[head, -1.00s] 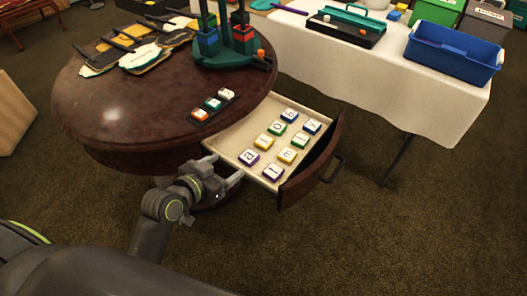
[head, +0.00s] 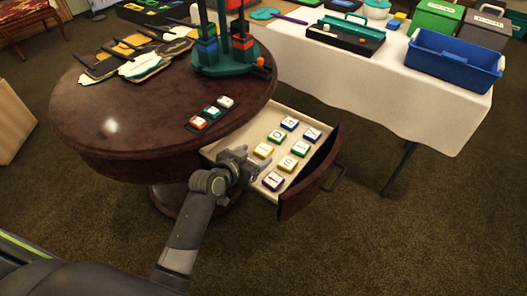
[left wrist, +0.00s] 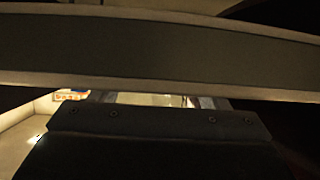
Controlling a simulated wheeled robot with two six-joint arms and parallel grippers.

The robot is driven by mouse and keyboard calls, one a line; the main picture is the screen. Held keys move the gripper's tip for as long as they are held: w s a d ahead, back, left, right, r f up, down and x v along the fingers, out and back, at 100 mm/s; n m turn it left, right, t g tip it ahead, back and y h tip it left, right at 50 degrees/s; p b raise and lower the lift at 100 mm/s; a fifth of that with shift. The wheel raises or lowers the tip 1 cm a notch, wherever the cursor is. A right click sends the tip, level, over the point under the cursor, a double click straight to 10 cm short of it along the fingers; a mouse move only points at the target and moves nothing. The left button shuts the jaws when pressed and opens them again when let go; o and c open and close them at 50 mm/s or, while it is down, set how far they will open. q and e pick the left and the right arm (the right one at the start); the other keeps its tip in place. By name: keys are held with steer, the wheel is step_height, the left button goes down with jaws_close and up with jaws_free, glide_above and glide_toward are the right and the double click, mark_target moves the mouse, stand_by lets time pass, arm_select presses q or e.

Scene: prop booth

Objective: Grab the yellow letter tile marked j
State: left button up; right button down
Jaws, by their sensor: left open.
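An open drawer (head: 233,141) under the round table holds several letter tiles in two rows. Two are yellow: one in the left row (head: 264,150) and one in the right row (head: 288,161). Their letters are too small to read surely, so I cannot tell which is the j. In the left wrist view, a dark gripper body (left wrist: 155,140) and a pale-edged band hide most of the drawer. My right gripper is not seen.
The drawer's curved wooden front (head: 312,177) stands up on the right. The round table top (head: 140,115) overhangs at the left, with a small rack of tiles (head: 212,113) near its edge. A white-clothed table (head: 370,95) stands behind; carpet is open at the right.

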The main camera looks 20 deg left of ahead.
mark_target(261, 152)
arm_select(q)
steer(key=shift+x, duration=1.8)
steer(key=shift+a, duration=0.1)
steer(key=c, duration=1.1)
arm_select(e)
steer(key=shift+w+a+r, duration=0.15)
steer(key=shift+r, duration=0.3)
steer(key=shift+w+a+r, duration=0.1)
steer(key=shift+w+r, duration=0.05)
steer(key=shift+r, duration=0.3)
